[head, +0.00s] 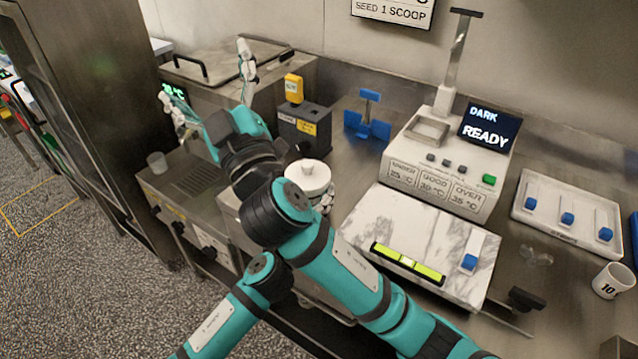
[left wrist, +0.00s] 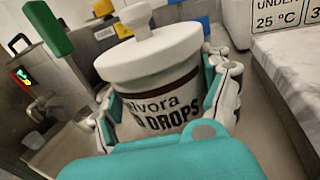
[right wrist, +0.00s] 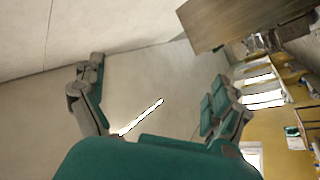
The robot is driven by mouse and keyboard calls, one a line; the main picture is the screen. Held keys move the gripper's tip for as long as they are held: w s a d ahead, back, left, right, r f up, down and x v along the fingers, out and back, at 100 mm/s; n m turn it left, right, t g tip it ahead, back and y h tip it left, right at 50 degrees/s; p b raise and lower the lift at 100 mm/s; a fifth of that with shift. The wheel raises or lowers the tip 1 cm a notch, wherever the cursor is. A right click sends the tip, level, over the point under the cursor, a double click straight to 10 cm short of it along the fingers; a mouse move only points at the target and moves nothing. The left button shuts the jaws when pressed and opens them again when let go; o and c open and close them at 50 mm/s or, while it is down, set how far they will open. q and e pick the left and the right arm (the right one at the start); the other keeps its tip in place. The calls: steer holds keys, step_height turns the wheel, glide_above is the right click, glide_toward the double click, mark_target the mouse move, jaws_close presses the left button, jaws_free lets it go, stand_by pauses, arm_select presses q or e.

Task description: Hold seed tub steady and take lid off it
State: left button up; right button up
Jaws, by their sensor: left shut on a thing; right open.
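The seed tub (left wrist: 165,93) is a white pot with a dark band and lettering that reads in part "DROPS". Its white lid (left wrist: 150,52) with a round knob sits on top; tub and lid look upright. In the head view the lid (head: 308,175) shows beside my arm, which hides most of the tub. My left gripper (left wrist: 168,108) is shut around the tub's body below the lid, one finger on each side. My right gripper (head: 206,72) is open and empty, raised to the left of the tub; its spread fingers (right wrist: 155,95) face bare wall in the right wrist view.
A steel machine with a handled lid (head: 215,68) stands behind my right gripper. A dark box (head: 304,128) with a yellow item and a blue stand (head: 368,120) are behind the tub. A READY display unit (head: 445,160) and marble slab (head: 420,235) lie to the right.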

steer(key=d+f+m+g+h, duration=0.1)
steer(key=d+f+m+h, duration=0.5)
steer(key=d+f+m, duration=0.15)
steer(key=m+g+h, duration=0.3)
steer(key=g, duration=0.3)
glide_toward(310, 169)
steer(key=x, duration=1.1)
steer(key=shift+w+r, duration=0.2)
steer(key=shift+w, duration=0.05)
jaws_close()
steer(key=shift+s+f, duration=0.1)
steer(key=shift+f, duration=0.1)
